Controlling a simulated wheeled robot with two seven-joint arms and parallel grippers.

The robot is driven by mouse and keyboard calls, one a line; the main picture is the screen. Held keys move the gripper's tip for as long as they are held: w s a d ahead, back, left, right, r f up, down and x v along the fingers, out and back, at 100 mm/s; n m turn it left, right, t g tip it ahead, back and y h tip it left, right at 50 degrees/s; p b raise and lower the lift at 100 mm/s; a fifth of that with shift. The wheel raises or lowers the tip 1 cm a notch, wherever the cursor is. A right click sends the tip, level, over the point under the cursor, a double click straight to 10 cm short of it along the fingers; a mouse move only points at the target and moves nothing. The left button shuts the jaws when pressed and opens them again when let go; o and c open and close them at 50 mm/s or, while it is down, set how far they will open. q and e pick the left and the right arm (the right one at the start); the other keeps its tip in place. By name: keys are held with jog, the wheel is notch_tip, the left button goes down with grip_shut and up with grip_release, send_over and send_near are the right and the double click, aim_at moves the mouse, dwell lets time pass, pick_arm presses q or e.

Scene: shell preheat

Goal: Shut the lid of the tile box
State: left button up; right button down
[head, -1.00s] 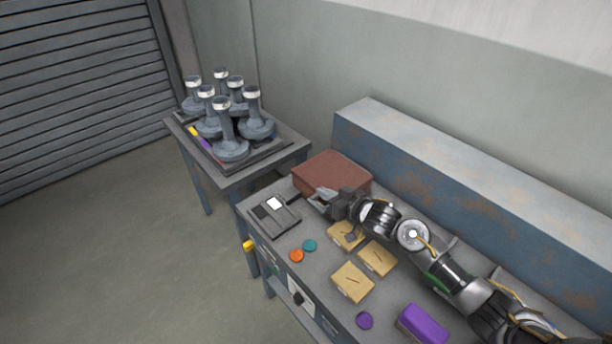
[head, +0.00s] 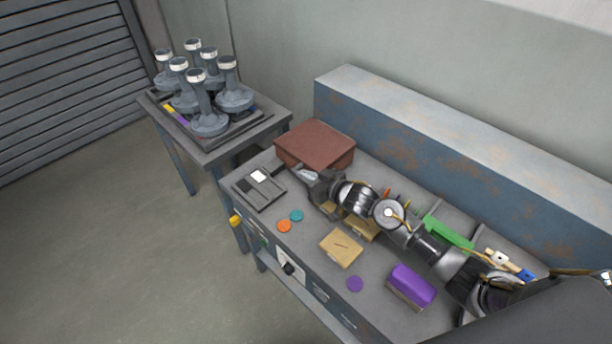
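The tile box, which I take to be the reddish-brown box (head: 315,146), stands at the far left end of the workbench against the wall side. Its flat top lies over the box and I see no clear gap along its edge. My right gripper (head: 298,173) is just in front of the box's near side, low over the bench, with its arm reaching in from the lower right. Its fingers are small and partly merged in view, so their opening is unclear. I see nothing held in them. My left gripper is out of view.
A grey compartment tray (head: 258,192) sits left of the gripper. An orange disc (head: 284,226), a teal disc (head: 296,215), a yellow box (head: 341,248) and a purple block (head: 411,286) lie nearer the front. A blue rusted ledge (head: 420,150) runs behind. A side table (head: 215,153) holds several grey stands.

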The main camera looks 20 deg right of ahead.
jog(key=shift+s+f, duration=0.15)
jog(key=shift+f, duration=0.15)
notch_tip(320, 180, up, 4)
jog(key=p, duration=0.4)
jog(key=shift+r, duration=0.15)
jog(key=b+v, duration=0.2)
jog(key=v, duration=0.8)
jog(key=shift+r, duration=0.1)
